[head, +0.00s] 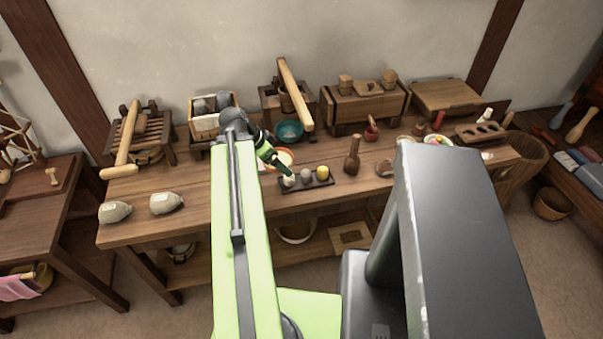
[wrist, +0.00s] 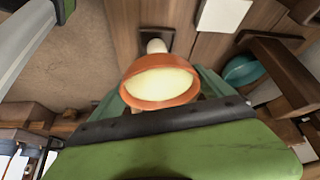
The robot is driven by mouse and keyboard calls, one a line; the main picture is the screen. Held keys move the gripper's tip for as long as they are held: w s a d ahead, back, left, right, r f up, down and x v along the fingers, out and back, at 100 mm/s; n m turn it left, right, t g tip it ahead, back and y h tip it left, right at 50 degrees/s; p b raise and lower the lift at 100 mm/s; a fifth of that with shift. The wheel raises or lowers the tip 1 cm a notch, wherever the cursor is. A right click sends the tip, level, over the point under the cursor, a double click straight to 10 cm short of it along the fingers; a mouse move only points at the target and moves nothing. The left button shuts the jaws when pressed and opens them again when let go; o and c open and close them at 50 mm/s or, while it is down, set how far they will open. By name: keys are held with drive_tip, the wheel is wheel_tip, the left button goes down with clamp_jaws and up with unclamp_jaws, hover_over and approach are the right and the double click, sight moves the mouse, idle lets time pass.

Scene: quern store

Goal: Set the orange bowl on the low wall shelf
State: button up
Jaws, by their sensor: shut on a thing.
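The orange bowl (head: 290,157) has an orange rim and a cream inside. In the head view it shows over the long wooden table, partly hidden by my green gripper (head: 284,172). In the wrist view the bowl (wrist: 161,84) fills the middle, its open side facing the camera, and my gripper (wrist: 158,106) is shut on it. I cannot make out a low wall shelf in either view.
A dark tray (head: 312,186) with egg-like pieces lies close to the bowl. A teal bowl (head: 289,131) stands just behind; it also shows in the wrist view (wrist: 243,69). Wooden boxes and a long-handled press (head: 295,93) line the wall. The table's front left (head: 200,222) has free room.

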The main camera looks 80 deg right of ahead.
drive_tip(key=w+f+b, duration=0.2)
drive_tip(key=w, duration=0.1)
drive_tip(key=w+f+b, duration=0.2)
drive_tip(key=w, duration=0.2)
drive_tip(key=w+f+b, duration=0.3)
drive_tip(key=w, duration=0.1)
drive_tip(key=shift+a, duration=0.35)
drive_tip(key=shift+w, duration=0.25)
wheel_tip(320, 180, down, 4)
drive_tip(key=b, duration=0.4)
drive_tip(key=shift+f, duration=0.2)
drive_tip(key=shift+r, duration=0.25)
drive_tip(key=shift+f, duration=0.2)
drive_tip(key=o, duration=1.2)
drive_tip(key=shift+r, duration=0.1)
